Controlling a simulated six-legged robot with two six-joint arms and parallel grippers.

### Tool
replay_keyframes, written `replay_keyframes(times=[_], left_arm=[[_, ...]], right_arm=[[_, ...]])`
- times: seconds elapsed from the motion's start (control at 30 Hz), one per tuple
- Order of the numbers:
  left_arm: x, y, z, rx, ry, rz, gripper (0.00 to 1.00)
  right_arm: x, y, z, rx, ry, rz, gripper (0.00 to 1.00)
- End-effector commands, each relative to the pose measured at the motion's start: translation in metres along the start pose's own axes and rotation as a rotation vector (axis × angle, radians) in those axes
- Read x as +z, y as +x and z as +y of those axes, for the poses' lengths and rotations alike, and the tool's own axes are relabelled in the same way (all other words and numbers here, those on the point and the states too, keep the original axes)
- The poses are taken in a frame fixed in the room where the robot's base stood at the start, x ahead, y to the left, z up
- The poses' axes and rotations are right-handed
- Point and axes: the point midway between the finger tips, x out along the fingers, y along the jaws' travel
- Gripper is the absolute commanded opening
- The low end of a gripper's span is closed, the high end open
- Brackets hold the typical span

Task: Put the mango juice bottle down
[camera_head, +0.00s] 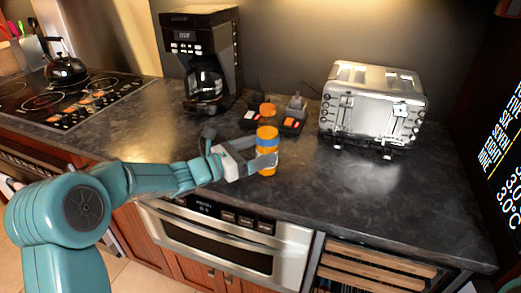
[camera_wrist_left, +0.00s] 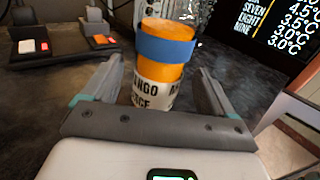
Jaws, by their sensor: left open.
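The mango juice bottle (camera_head: 267,150) is orange with a blue band and a white label. It stands upright on the dark countertop (camera_head: 330,195), close to the front edge above the drawer. My left gripper (camera_head: 262,154) is around it at counter height. In the left wrist view the bottle (camera_wrist_left: 164,60) stands between the two fingers (camera_wrist_left: 160,88), which are spread with a visible gap on the right side. Its label shows part of the word "MANGO". My right gripper is in neither view.
A coffee maker (camera_head: 203,60) stands behind at the left and a toaster (camera_head: 372,105) at the right. Small dark holders (camera_head: 292,120) with an orange-topped item sit behind the bottle. The microwave drawer (camera_head: 230,243) below is shut. The counter right of the bottle is clear.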

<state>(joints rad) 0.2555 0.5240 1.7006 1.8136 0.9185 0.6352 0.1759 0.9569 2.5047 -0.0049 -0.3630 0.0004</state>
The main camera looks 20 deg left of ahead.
Motion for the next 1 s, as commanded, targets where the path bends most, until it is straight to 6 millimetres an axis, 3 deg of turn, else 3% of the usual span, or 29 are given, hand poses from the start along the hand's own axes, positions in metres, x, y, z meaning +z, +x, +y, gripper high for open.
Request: replay_keyframes(times=[0.2, 0.4, 0.6, 1.0], left_arm=[[-0.001, -0.054, 0.001, 0.005, 0.002, 0.0, 0.87], [-0.001, -0.091, 0.001, 0.003, 0.001, 0.0, 0.87], [-0.001, -0.105, 0.0, 0.0, 0.0, 0.0, 0.87], [0.0, -0.106, 0.0, 0.0, 0.0, 0.0, 0.87]], right_arm=[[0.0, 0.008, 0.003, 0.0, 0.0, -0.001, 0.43], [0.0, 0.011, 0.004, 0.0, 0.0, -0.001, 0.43], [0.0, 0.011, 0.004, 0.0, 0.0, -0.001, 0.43], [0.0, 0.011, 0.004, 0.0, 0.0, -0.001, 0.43]])
